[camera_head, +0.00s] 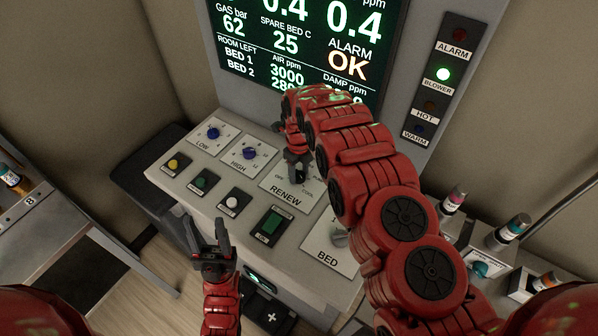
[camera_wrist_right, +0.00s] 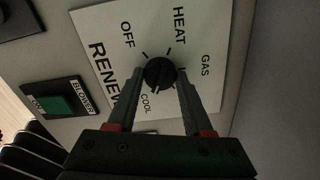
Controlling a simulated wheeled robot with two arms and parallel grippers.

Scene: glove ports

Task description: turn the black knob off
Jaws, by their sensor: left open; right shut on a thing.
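The black knob (camera_wrist_right: 160,74) sits at the centre of the white RENEW plate (camera_wrist_right: 205,30), with the labels OFF, HEAT, GAS and COOL around it. My right gripper (camera_wrist_right: 160,84) is shut on the knob, one finger on each side. Which label the knob points at is hard to tell. In the head view the right gripper (camera_head: 297,160) reaches down onto the RENEW plate (camera_head: 286,192) and hides much of the knob and some labels. My left gripper (camera_head: 207,240) is open and empty, in front of the console's front edge.
The console also carries blue LOW (camera_head: 213,132) and HIGH (camera_head: 249,153) knobs, a green switch (camera_head: 270,222) and a BED knob (camera_head: 339,238). Bottles (camera_head: 513,228) stand at the right.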

